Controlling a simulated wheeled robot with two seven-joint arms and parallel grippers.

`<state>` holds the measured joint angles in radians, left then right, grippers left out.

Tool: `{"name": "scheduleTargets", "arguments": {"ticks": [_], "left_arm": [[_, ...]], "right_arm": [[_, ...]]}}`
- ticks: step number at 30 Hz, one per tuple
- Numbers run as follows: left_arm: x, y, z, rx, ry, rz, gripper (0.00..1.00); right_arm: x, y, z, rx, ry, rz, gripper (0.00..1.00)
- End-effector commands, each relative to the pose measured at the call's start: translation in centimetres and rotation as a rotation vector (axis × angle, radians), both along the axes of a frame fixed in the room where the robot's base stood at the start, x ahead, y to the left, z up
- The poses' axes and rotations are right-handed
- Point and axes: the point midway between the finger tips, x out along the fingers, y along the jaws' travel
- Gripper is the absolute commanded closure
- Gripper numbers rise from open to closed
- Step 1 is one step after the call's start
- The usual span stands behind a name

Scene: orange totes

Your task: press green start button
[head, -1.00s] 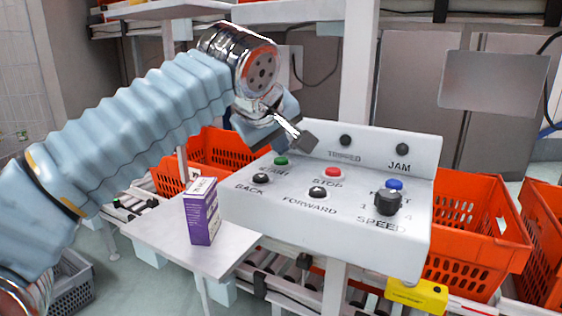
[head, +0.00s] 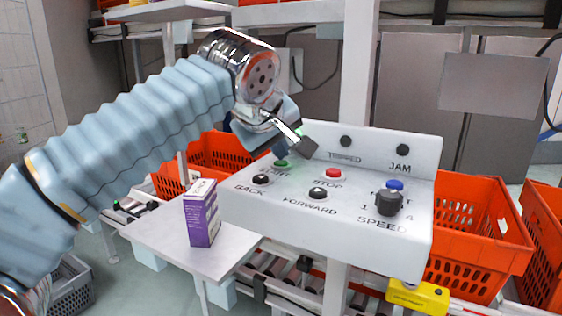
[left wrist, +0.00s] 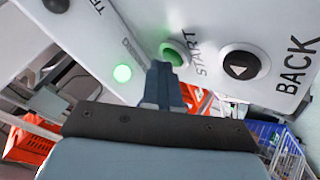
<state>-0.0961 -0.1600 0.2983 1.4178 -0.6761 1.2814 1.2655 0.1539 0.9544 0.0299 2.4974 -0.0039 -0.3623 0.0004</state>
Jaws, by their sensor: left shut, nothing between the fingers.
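The green START button (head: 281,163) sits at the back left of the white control box (head: 330,243). In the left wrist view the green button (left wrist: 173,54) is just beyond my fingertips, beside the word START. My left gripper (head: 306,146) is shut and empty, close over the button's area. In the left wrist view its fingertips (left wrist: 159,70) overlap the button's near edge; I cannot tell whether they touch it. A green lamp (left wrist: 122,73) glows on the box's upright panel. My right gripper is not in view.
Nearby on the box are a red STOP button (head: 333,173), black BACK (head: 261,179) and FORWARD (head: 318,193) buttons, a blue button (head: 395,185) and a SPEED knob (head: 389,203). A purple carton (head: 201,213) stands left of the box.

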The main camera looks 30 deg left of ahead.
Motion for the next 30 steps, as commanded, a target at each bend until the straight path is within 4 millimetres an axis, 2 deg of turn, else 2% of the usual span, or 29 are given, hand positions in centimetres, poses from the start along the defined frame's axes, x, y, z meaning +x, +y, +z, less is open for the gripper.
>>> {"name": "scheduleTargets", "arguments": {"ticks": [11,22,30], "left_arm": [[0.0,0.0,-0.2,0.0,0.002,0.001,1.0],[0.0,0.0,1.6,0.0,0.002,-0.001,1.0],[0.0,0.0,1.6,0.0,0.002,-0.001,1.0]], "right_arm": [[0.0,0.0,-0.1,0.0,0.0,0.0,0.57],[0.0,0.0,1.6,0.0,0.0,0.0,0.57],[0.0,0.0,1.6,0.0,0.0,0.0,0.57]]}}
